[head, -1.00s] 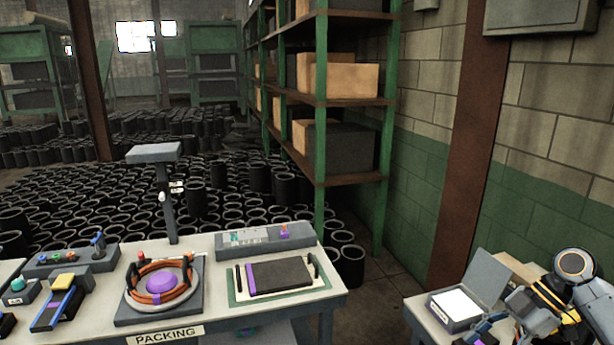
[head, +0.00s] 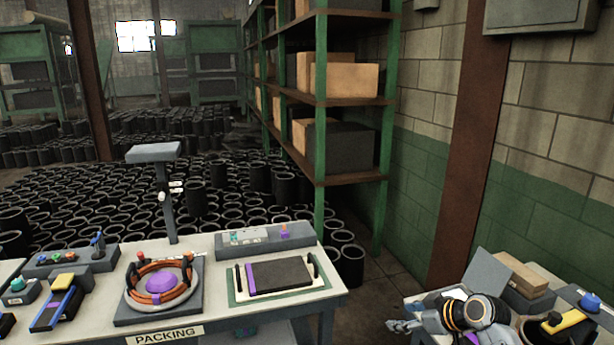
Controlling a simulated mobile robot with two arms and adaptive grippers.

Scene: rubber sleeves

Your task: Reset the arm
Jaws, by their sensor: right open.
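My right gripper (head: 402,326) shows at the lower right in the head view. It points left at the left edge of the side table, and its fingers look parted with nothing between them. My right arm, grey with black and yellow bands, lies across the front of that table and hides part of it. My left gripper is not in view.
The side table (head: 604,291) holds a grey box with a raised lid (head: 487,272), a cardboard box (head: 522,273) and a blue-topped item (head: 590,300). The packing table (head: 215,308) stands to the left, with a floor gap between. Black sleeves crowd the floor behind.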

